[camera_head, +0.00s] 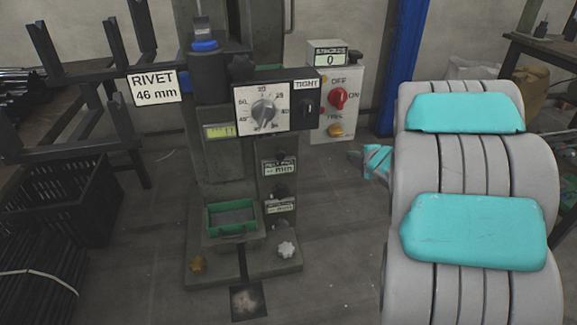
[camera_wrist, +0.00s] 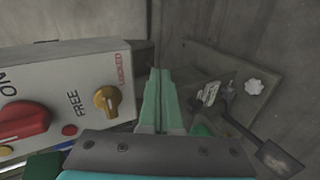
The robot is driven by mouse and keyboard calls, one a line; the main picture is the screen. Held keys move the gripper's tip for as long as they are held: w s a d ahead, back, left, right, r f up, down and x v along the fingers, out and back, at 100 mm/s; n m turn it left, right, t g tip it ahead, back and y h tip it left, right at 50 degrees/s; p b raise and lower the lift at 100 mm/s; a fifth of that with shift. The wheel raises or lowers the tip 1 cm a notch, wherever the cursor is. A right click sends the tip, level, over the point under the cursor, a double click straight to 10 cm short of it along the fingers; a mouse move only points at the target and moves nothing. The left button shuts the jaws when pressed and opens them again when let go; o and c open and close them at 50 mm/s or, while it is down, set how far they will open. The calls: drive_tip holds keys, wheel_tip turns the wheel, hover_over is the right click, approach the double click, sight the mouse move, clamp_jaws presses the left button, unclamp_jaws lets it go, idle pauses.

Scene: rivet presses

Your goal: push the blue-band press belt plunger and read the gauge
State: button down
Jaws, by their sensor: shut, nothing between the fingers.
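The press (camera_head: 215,165) stands left of centre in the head view, with a blue ring (camera_head: 204,45) near its top. It carries a white numbered dial with a grey knob (camera_head: 263,111), a "TIGHT" selector (camera_head: 307,105) and a small yellow scale (camera_head: 220,131) whose reading is too small to make out. I cannot tell which part is the belt plunger. My gripper (camera_head: 360,154) is right of the press, below the switch box. In the wrist view my gripper (camera_wrist: 159,75) is shut and empty, just right of the yellow FREE/LOCKED knob (camera_wrist: 106,100), apparently not touching it.
The switch box (camera_head: 337,100) has a red OFF/ON knob (camera_head: 338,98) and a counter (camera_head: 329,57) showing 0. A green tray (camera_head: 232,217) sits low on the press, above a foot pedal (camera_head: 248,302). Racks and a black crate (camera_head: 70,205) stand left; a blue post (camera_head: 403,65) stands behind.

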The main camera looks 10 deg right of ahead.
drive_tip(key=s+a+f+n+y+b, duration=0.1)
drive_tip(key=s+a+n+y, duration=0.1)
drive_tip(key=a+n+y, duration=0.2)
drive_tip(key=s+a+f+n+y+b, duration=0.1)
drive_tip(key=s+a+f+n+y, duration=0.1)
drive_tip(key=a+n+y, duration=0.3)
drive_tip(key=s+a+y, duration=0.1)
drive_tip(key=y, duration=0.2)
drive_tip(key=shift+s+f, duration=0.2)
drive_tip(key=shift+f, duration=0.05)
drive_tip(key=shift+w+a, duration=0.1)
approach(277, 157)
drive_tip(key=shift+x, duration=2.9)
drive_tip(key=shift+f, duration=0.15)
